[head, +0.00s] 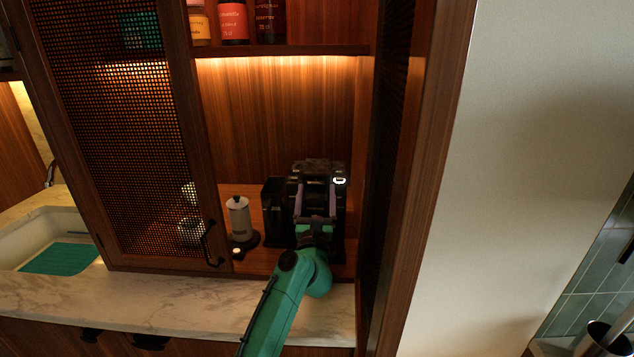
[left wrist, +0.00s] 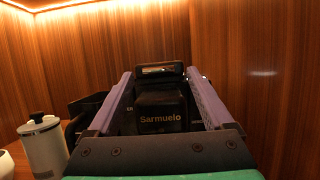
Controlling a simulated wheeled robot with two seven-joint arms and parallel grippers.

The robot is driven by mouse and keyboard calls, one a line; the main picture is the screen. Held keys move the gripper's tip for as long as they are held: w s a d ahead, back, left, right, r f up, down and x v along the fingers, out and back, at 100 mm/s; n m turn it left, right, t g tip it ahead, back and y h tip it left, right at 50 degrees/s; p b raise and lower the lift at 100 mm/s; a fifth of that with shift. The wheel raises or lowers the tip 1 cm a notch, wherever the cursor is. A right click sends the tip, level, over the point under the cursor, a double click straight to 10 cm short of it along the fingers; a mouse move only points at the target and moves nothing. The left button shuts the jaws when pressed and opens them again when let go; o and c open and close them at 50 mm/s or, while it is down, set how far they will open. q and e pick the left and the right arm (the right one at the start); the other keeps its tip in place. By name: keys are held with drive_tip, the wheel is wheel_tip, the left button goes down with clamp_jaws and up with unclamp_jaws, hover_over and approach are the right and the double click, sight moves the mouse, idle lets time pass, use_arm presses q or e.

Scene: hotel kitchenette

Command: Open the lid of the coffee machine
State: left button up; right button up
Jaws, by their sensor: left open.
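The black coffee machine (head: 318,168) stands in the cabinet niche, mostly behind my left gripper in the head view. In the left wrist view the machine (left wrist: 160,122) shows its "Sarmuelo" lettering, with a dark raised part (left wrist: 160,72) at its top. I cannot tell whether the lid is closed. My left gripper (head: 317,190) is open and empty in front of the machine. Its two purple fingers (left wrist: 162,80) point toward the machine, one on each side of its middle in the wrist picture. Whether they touch it is unclear. My right gripper is not in view.
A white and black canister (head: 238,218) stands left of the machine, also in the wrist view (left wrist: 44,148). A mesh cabinet door (head: 130,130) stands open at left. A shelf (head: 290,49) with bottles hangs above. The marble counter (head: 200,305) in front is clear.

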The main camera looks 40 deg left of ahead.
use_arm(q)
drive_tip(key=shift+w+a+r, duration=0.35)
drive_tip(key=shift+a+r, duration=0.1)
drive_tip(key=shift+a, duration=0.05)
drive_tip(key=shift+c, duration=0.9)
clamp_jaws()
drive_tip(key=shift+w, duration=0.1)
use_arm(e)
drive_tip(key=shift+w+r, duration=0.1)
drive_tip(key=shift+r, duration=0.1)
